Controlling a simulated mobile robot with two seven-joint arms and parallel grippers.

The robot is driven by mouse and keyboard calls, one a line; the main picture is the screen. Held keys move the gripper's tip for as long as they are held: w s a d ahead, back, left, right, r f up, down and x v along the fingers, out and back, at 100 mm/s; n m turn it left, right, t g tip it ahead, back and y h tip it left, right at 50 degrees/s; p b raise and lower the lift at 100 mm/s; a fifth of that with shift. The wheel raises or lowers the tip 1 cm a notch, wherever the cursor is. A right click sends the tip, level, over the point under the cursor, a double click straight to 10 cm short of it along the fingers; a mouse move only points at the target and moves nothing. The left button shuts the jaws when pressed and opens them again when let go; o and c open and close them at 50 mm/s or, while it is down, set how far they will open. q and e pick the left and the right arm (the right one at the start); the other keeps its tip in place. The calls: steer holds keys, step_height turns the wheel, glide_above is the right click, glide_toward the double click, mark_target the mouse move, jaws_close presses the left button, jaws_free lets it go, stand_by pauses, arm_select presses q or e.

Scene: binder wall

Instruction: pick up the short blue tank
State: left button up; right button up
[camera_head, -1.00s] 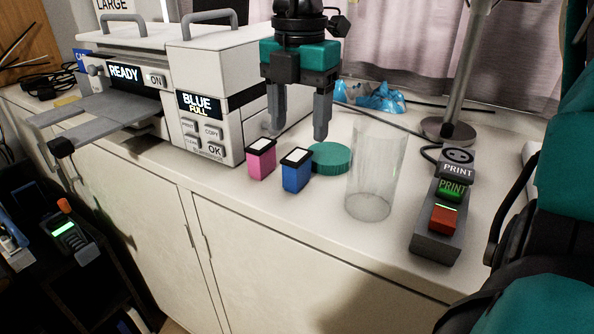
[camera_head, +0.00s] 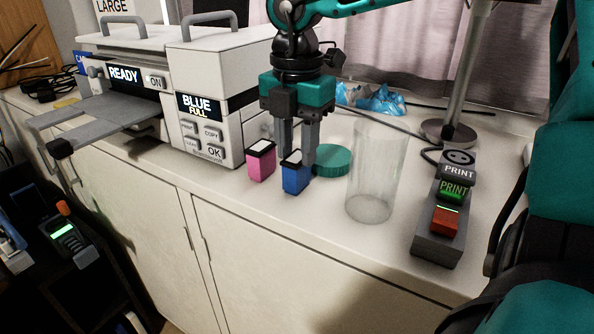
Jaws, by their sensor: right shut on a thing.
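The short blue tank (camera_head: 295,180) stands upright on the white counter, a small blue block with a black and white top. My right gripper (camera_head: 298,158) comes down from above with its fingers around the upper part of the tank. It is shut on the tank, and the fingers hide part of its top and back. A pink tank (camera_head: 261,165) of similar shape stands just to the left, apart from the blue one. My left gripper is not in view.
A teal round lid (camera_head: 333,161) lies just right of the tank, and a clear glass cylinder (camera_head: 371,185) stands further right. The printer (camera_head: 215,95) is at the left. A button box (camera_head: 443,225) sits at the right. The counter's front edge is close.

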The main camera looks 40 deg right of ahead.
jaws_close()
steer(key=shift+r, duration=0.15)
